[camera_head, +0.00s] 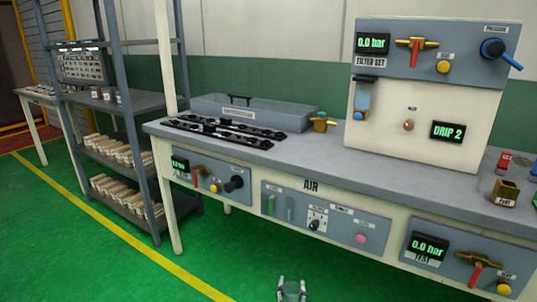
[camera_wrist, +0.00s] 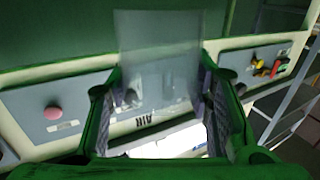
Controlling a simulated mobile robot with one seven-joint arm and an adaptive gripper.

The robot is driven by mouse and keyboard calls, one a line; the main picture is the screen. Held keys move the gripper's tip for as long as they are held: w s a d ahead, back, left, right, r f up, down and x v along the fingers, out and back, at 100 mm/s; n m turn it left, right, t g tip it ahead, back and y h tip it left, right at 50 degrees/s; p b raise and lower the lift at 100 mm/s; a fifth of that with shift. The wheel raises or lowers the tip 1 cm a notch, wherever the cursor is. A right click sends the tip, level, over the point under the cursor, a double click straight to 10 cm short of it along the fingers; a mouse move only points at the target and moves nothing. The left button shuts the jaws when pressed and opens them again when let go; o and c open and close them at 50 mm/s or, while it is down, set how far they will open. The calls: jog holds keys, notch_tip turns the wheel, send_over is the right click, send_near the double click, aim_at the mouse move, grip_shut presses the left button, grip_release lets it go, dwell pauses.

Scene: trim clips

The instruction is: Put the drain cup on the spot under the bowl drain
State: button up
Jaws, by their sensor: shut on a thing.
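My gripper (camera_head: 291,285) is low at the bottom edge of the head view, in front of the bench and below its top. It is shut on the clear drain cup (camera_head: 291,293). In the wrist view the see-through cup (camera_wrist: 158,40) stands between the two fingers. The filter bowl (camera_head: 362,97) is a bluish clear cylinder on the left of the upright panel, with a blue drain (camera_head: 358,116) at its lower end. The bowl is well above and right of my gripper. I cannot make out a marked spot under the drain.
The grey bench top (camera_head: 310,160) holds a lidded grey tray (camera_head: 250,112), black rails (camera_head: 222,132), a brass fitting (camera_head: 320,122) and a brass pot (camera_head: 505,192). Control panels (camera_head: 325,220) line the bench front. A shelf rack (camera_head: 125,150) stands left. Green floor is open.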

jog(key=s+a+f+n+y, duration=0.1)
jog(key=s+a+f, duration=0.6)
jog(key=f, duration=0.3)
jog(key=shift+s+a+y, duration=0.25)
jog(key=shift+s+y, duration=0.15)
jog(key=shift+s, duration=0.35)
jog(key=shift+a, duration=0.1)
